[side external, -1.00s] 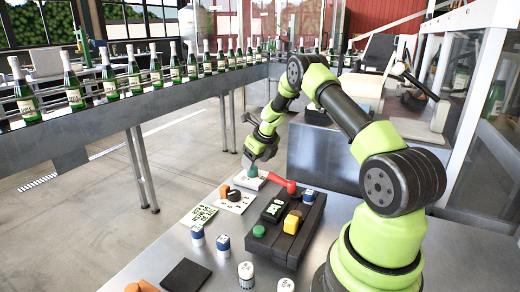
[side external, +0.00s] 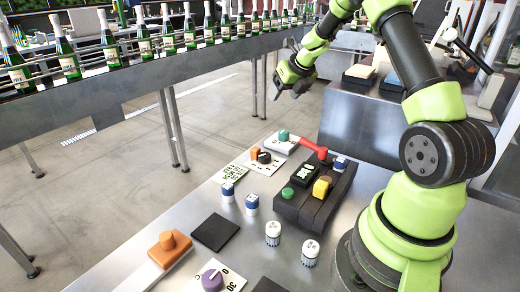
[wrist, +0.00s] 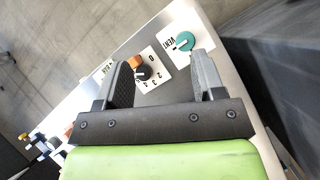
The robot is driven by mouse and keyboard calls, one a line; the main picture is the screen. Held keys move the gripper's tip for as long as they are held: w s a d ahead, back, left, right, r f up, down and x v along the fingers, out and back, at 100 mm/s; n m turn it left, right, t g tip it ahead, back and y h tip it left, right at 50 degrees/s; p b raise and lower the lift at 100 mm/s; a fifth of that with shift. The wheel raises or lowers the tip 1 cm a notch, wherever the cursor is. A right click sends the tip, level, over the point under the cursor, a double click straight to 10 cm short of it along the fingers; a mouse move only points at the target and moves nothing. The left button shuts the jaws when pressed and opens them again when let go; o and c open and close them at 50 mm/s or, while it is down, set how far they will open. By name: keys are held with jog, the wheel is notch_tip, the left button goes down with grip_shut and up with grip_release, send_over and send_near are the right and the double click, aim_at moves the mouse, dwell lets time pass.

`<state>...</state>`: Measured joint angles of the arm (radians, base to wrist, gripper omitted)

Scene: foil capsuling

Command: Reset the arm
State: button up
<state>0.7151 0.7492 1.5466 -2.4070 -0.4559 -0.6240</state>
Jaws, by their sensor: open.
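My gripper (side external: 287,88) is raised above the far end of the metal table, clear of everything on it. In the wrist view my gripper (wrist: 165,78) is open, with nothing between its two fingers. Below it in the wrist view lie a white plate with a teal VENT knob (wrist: 184,41) and a numbered dial plate with a black knob (wrist: 143,73). The same teal knob (side external: 284,135) and black knob (side external: 264,157) show at the table's far edge in the side view.
Several small white-and-blue cylinders, a black pad (side external: 215,232), an orange knob (side external: 168,240) and a purple knob (side external: 212,280) lie nearer. A bottle conveyor (side external: 110,92) runs behind.

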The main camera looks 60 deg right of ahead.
jog(key=w+a+r+m+t+h, duration=0.1)
jog(key=a+r+m+t, duration=0.15)
jog(key=r, duration=0.25)
jog(key=w+a+r+m+t+h, duration=0.1)
jog(key=w+a+r+m, duration=0.1)
jog(key=r+m, duration=0.3)
jog(key=s+a+r+m+h, duration=0.2)
jog(key=s+a+r+m, duration=0.4)
jog(key=r+m, duration=0.4)
jog(key=s+a+f+m+g+y, duration=0.1)
jog(key=s+a+m+y, duration=0.3)
jog(key=s+a+m, duration=0.4)
jog(key=s+a+f+m+g+y, duration=0.1)
jog(key=s+a+f+m+y, duration=0.2)
jog(key=s+a+m, duration=0.6)
jog(key=shift+s+a+f+y, duration=0.4)
jog(key=shift+s+a+f, duration=0.35)
jog(key=shift+g, duration=0.25)
jog(key=shift+c, duration=0.4)
